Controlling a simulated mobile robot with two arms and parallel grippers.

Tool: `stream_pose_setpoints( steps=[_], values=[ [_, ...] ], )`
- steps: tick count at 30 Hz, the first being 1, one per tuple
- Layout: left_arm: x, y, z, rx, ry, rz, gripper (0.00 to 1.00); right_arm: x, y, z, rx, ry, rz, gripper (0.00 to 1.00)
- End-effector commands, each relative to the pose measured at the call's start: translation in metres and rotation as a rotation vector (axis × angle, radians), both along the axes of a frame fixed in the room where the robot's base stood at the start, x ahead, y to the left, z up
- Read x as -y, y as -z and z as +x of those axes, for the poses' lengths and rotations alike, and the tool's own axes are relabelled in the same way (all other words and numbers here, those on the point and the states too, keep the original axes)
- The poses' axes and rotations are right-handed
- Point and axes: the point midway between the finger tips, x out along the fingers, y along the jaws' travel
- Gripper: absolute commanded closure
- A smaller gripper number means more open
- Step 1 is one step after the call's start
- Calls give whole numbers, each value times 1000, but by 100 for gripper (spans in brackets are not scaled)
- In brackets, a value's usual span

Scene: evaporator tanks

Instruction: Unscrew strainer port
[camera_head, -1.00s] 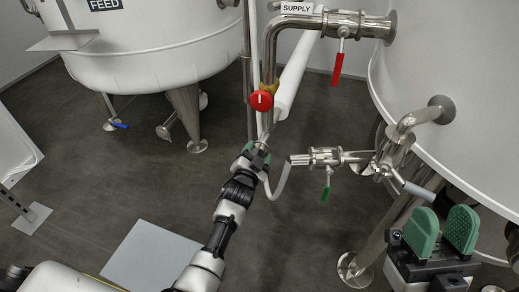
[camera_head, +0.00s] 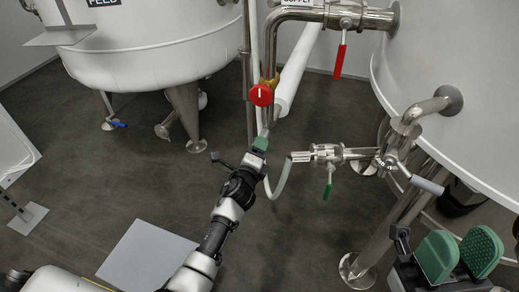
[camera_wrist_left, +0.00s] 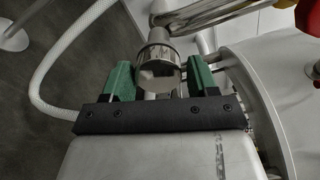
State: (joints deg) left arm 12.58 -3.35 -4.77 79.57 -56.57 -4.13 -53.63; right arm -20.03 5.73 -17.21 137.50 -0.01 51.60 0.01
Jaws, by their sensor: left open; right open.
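My left gripper (camera_head: 260,147) reaches up to the lower end of the steel pipe below the red valve knob. In the left wrist view, a short round steel fitting (camera_wrist_left: 157,58) with a collar and a flat end, apparently the strainer port, lies between the two green fingers of the left gripper (camera_wrist_left: 160,80). The fingers stand open on either side, with a narrow gap visible on the right. In the head view the gripper mostly hides this fitting. My right gripper (camera_head: 460,255), also with green fingers, is open and empty at the lower right.
A red knob (camera_head: 261,95) sits on the pipe just above the left gripper. A green-handled valve (camera_head: 328,180) and white hose (camera_head: 281,182) are to its right. A red-lever valve (camera_head: 340,60) is above. Large white tanks stand left (camera_head: 150,55) and right (camera_head: 470,70).

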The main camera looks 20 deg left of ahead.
Motion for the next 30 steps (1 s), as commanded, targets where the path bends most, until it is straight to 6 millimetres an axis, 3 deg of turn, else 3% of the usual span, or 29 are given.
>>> stream_pose_setpoints(
  steps=[11, 18, 25, 30],
  values=[
    [0, -1, 0, 19, 0, 538, 41, 0, 2, 0, -1, 0, 0, 57],
    [1, -2, 0, 33, 2, 939, 41, 0, -8, 0, -1, 0, 0, 57],
    [1, 1, 0, 34, -1, 992, 41, 0, -7, 0, -1, 0, 0, 57],
    [1, 1, 0, 34, 1, 989, 66, 0, -7, 0, -1, 0, 0, 57]
  ],
)
